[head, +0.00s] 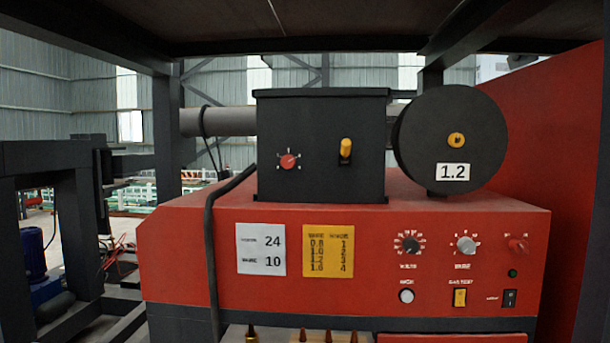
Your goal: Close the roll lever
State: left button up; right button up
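A short yellow-orange lever (346,148) sits on the front of the black box (318,115), to the right of a red dial. It looks like the roll lever, standing about upright over a small dark mount. From this straight-on view I cannot tell whether it is open or closed. The black box stands on top of the red machine (350,215). Neither of my grippers is in view.
A black spool (420,150) marked 1.2 is right of the box. A dark cable (210,240) hangs down the machine's left front. Knobs and switches (465,245) are on the lower right panel. A dark frame surrounds the machine above and left; space before the lever looks clear.

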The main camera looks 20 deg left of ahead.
aim_at(346, 143)
jog(key=i+j+z, duration=0.1)
jog(key=j+z, duration=0.3)
jog(key=j, duration=0.8)
jog(key=j+z, duration=0.35)
jog(key=j, duration=0.9)
jog(key=k, duration=0.05)
